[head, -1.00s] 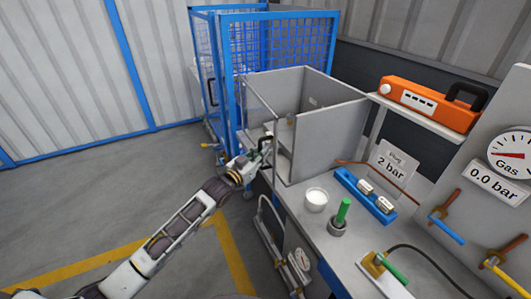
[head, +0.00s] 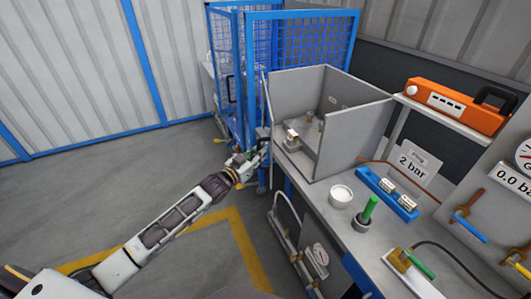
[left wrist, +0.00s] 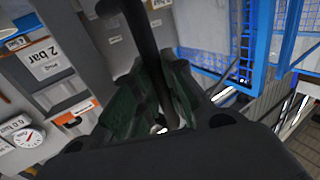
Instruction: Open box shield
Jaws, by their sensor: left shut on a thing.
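The grey shield box (head: 350,135) stands on the workbench with its front side open, and small fittings show inside. Its shield (head: 267,100) is swung out at the box's left side and shows nearly edge-on, as a thin upright strip. My left gripper (head: 262,143) is at the shield's outer side, left of the box. In the left wrist view, its green-padded fingers (left wrist: 160,105) are shut around a dark bar handle (left wrist: 140,28). The handle's far end is partly hidden between the fingers. My right gripper is not in view.
The bench holds a white cup (head: 341,197), a green-handled part (head: 369,210) and a blue holder (head: 385,192). An orange case (head: 455,105) sits on the shelf. A blue mesh cage (head: 310,40) stands behind the box. The floor at left is clear.

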